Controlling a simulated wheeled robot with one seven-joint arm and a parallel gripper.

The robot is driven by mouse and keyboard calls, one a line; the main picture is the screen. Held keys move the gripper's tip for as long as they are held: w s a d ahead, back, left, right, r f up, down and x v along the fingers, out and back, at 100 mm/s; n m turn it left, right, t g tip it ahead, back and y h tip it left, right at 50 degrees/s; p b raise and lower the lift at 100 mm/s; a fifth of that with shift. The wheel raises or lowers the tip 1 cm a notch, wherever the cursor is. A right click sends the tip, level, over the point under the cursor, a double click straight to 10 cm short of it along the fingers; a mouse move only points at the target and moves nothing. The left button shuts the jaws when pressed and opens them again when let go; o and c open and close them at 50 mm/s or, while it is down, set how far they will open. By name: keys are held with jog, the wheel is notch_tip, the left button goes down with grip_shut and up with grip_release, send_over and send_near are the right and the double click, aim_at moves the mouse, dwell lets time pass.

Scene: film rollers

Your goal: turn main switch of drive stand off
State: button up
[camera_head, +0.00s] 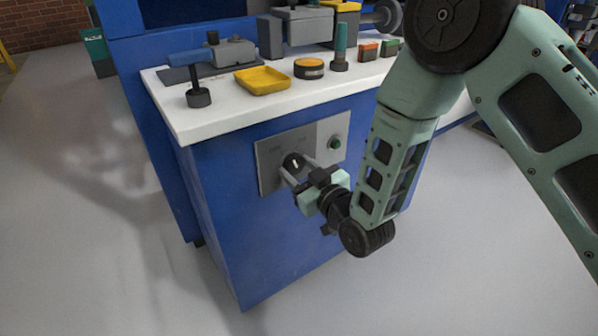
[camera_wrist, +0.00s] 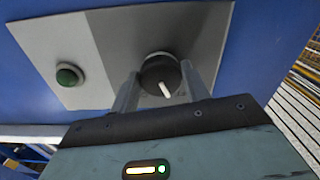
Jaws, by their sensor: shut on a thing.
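The drive stand (camera_head: 235,218) is a blue cabinet with a white top. A grey switch panel (camera_head: 268,158) is on its front face. The main switch (camera_head: 293,161) is a round black knob with a white pointer mark. It also shows in the wrist view (camera_wrist: 160,76), where the white mark points down and slightly right. My gripper (camera_head: 297,170) reaches the panel from the right, with one finger on each side of the knob. In the wrist view my gripper (camera_wrist: 160,90) is shut on the knob. The fingers and gripper body hide part of the knob and panel.
A green button (camera_head: 335,142) sits on the panel right of the knob; it shows left in the wrist view (camera_wrist: 69,75). A yellow tray (camera_head: 262,80), a hammer-like tool (camera_head: 197,92) and several small items lie on the white top. The floor left of the stand is clear.

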jog(key=shift+n, duration=1.2)
jog(key=shift+d, duration=0.1)
jog(key=o, duration=1)
